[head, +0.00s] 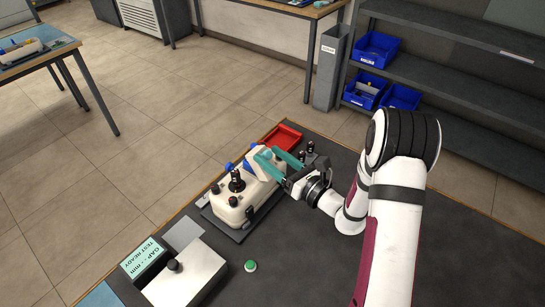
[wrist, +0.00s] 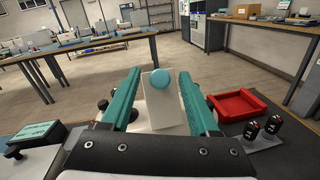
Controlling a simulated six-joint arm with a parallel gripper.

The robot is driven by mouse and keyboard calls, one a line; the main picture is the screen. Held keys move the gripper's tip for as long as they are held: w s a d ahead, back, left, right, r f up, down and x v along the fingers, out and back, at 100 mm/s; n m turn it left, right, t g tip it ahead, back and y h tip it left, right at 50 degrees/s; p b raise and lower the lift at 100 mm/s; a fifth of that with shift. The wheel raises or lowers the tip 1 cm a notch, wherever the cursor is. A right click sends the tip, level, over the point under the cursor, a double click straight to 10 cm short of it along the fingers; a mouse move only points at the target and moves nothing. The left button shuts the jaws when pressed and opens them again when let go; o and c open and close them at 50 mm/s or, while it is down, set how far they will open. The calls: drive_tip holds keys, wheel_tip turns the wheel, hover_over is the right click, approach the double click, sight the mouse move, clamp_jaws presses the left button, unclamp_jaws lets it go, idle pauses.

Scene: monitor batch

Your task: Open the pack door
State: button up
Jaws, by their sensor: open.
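A white monitor (head: 229,212) with a black knob on top and blue parts stands on a dark base on the table. In the wrist view a pale upright panel (wrist: 160,117), which looks like the pack door, carries a round teal knob (wrist: 160,80). My gripper (head: 266,153) is open at the far right end of the monitor. In the wrist view its two teal fingers (wrist: 159,72) lie left and right of the knob, with a visible gap on each side. The panel looks shut, but its edges are partly hidden by my gripper.
A red tray (wrist: 238,104) lies beyond the monitor. Two black packs (wrist: 271,126) stand on a grey holder right of my gripper. A tester with a green display (head: 146,256), a white box (head: 195,284) and a green button (head: 250,266) are nearer on the table.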

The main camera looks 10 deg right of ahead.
clamp_jaws()
idle(1.3)
